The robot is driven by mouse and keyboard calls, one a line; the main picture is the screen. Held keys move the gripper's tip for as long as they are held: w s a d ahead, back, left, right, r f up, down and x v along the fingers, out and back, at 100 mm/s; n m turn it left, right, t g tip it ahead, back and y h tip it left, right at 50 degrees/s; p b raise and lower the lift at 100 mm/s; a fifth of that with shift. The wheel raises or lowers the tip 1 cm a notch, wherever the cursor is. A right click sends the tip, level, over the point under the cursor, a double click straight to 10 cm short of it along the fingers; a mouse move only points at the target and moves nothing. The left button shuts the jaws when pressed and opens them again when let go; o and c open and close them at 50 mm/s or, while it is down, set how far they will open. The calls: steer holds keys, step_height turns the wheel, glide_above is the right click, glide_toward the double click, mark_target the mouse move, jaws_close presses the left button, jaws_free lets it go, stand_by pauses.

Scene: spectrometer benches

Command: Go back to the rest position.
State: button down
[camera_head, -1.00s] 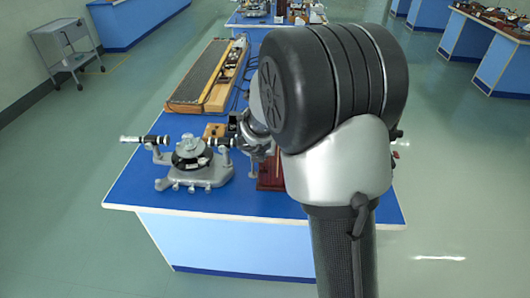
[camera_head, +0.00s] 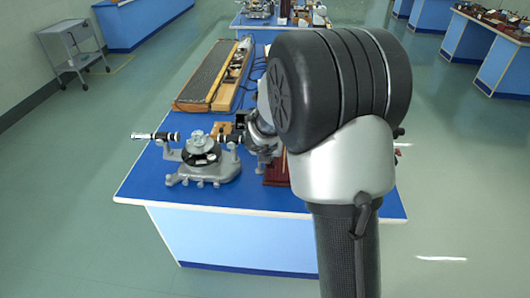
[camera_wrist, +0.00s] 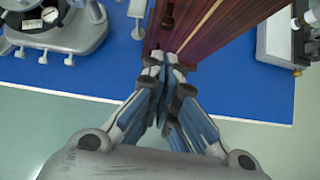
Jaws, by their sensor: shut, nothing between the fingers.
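My gripper (camera_wrist: 162,62) shows in the wrist view with its fingers together and nothing between them. Its fingertips appear over the near end of a dark red wooden piece (camera_wrist: 205,35) on the blue bench; I cannot tell whether they touch it. In the head view my arm hides the gripper. A spectrometer (camera_head: 203,160) with a round table and a telescope tube stands at the bench's left. Its base also shows at the upper left of the wrist view (camera_wrist: 60,30). The red wooden piece (camera_head: 275,173) is partly hidden behind my arm.
The blue bench (camera_head: 150,185) has a bare front left corner. A long grooved board (camera_head: 212,78) lies at its back left. A grey trolley (camera_head: 70,50) stands by the left wall. Other benches (camera_head: 505,70) stand right and behind. The floor between is clear.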

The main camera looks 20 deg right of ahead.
steer(key=s+a+r+n+t+y+p, duration=0.1)
steer(key=s+a+r+n+y, duration=0.15)
steer(key=a+r+n, duration=0.4)
steer(key=s+a+r+n+t+y+p, duration=0.1)
steer(key=s+a+r+n+y, duration=0.1)
steer(key=s+a+r+n, duration=0.4)
steer(key=s+a+r+n+t+y, duration=0.2)
steer(key=a+r+n, duration=0.3)
steer(key=r+n, duration=0.25)
steer(key=s+a+n+g+y, duration=0.1)
steer(key=s+a+n+g, duration=0.2)
steer(key=s+n, duration=0.65)
steer(key=s+d+f+n+g+h, duration=0.1)
steer(key=s+d+f+n, duration=0.1)
steer(key=s+n, duration=0.4)
steer(key=s+d+f+n+g+h+b, duration=0.1)
steer(key=s+d+f+n+g+h, duration=0.1)
steer(key=s+n, duration=0.4)
steer(key=shift+s+d+f+n, duration=0.35)
steer(key=shift+s+d+f, duration=0.3)
steer(key=shift+s+d, duration=0.45)
steer(key=c, duration=2.3)
jaws_free()
steer(key=shift+h, duration=0.25)
